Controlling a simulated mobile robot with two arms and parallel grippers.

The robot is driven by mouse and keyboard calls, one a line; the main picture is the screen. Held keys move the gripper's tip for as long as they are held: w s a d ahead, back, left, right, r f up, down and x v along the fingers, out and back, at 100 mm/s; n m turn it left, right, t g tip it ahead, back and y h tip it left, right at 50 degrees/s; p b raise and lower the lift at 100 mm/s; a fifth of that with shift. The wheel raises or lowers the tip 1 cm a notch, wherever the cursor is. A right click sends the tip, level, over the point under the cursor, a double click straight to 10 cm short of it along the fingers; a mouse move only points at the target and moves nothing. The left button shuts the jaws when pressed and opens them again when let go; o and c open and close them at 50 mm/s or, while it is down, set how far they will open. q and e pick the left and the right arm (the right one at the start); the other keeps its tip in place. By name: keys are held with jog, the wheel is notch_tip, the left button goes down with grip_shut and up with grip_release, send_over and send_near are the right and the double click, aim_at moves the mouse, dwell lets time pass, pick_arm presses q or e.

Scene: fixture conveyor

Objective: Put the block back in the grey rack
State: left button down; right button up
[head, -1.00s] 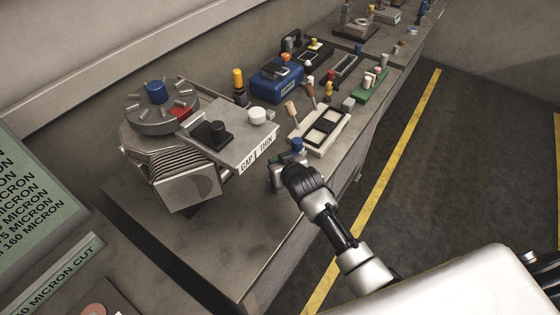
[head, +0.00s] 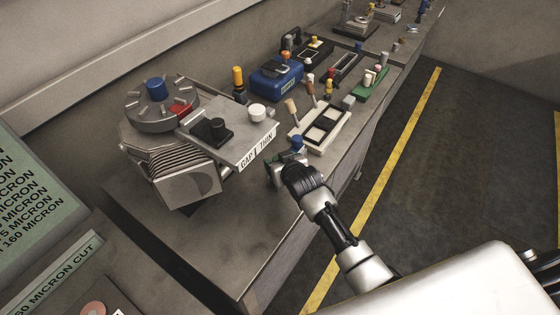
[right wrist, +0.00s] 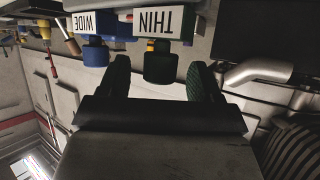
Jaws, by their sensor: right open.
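My right gripper (head: 276,172) is low over the front edge of the grey bench, open, beside a small blue-topped piece (head: 297,143). In the right wrist view its two dark fingers (right wrist: 160,82) are apart, with a dark green knob (right wrist: 160,68) under a white THIN label showing between them. I cannot tell whether the fingers touch it. A blue knob (right wrist: 95,52) under a WIDE label is left of it. A grey plate (head: 235,150) labelled GAP and THIN carries a black knobbed block (head: 210,130) and a white knob (head: 257,111). I cannot tell which holder is the grey rack. My left gripper is out of view.
A machine with a round slotted disc (head: 130,112) stands at the left. A cream tray with black slots (head: 345,119), a blue case (head: 268,88) and a green holder (head: 362,92) sit farther back. The bench's near left top (head: 200,245) is clear.

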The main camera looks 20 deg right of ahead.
jog(key=shift+s, duration=0.1)
jog(key=b+v, duration=0.1)
jog(key=v, duration=0.9)
jog(key=shift+s+r, duration=0.2)
jog(key=shift+s, duration=0.1)
dwell(0.7)
jog(key=s+d+f+g+h, duration=0.1)
jog(key=s+g, duration=0.3)
jog(key=s, duration=0.9)
jog(key=s+d+f+g, duration=0.2)
jog(key=s+g, duration=0.3)
jog(key=s, duration=0.7)
notch_tip(320, 180, down, 29)
jog(key=n+g+b, duration=0.1)
jog(key=b, duration=0.2)
jog(key=s+d+f+g+b, duration=0.1)
jog(key=s+d+f+b, duration=0.1)
jog(key=s+f, duration=1.4)
jog(key=shift+f, duration=0.8)
